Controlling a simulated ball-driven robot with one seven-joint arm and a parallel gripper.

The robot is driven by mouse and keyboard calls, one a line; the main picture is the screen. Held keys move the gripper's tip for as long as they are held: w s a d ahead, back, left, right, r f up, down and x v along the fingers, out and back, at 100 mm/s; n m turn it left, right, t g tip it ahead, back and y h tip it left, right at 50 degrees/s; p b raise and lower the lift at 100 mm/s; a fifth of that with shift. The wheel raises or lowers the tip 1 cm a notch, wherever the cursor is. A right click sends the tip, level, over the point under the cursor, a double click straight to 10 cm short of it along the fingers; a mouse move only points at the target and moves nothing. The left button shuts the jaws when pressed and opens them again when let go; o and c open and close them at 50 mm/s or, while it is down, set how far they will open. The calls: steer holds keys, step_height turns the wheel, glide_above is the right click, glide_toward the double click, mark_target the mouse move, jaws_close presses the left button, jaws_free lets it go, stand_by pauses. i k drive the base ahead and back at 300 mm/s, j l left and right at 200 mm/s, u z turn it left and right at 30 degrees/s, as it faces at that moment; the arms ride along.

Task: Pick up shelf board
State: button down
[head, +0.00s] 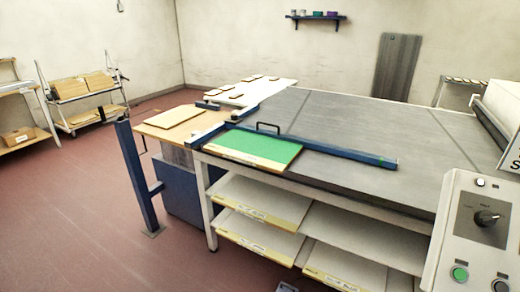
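Several flat boards are in view, and I cannot tell for sure which is the shelf board. A green-topped board (255,146) with a pale wood-coloured front edge lies flat at the near left edge of the grey conveyor table (350,125). A plain pale-wood board (172,117) lies on the wooden-topped side table to the left. My gripper is not in view, and nothing is seen touching these boards.
Pale shelves (262,200) with labelled edges sit under the table. A blue post (138,175) stands on the floor at the left front. A control panel (478,235) is at the right. A trolley (85,92) stands back left. The red floor (75,215) is open at left.

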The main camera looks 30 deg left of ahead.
mark_target(274, 155)
steer(key=i+j+u, duration=0.45)
steer(key=i+j, duration=0.35)
steer(key=i+j+u, duration=0.45)
steer(key=i, duration=0.45)
steer(key=i+j+u, duration=0.25)
steer(key=i, duration=0.2)
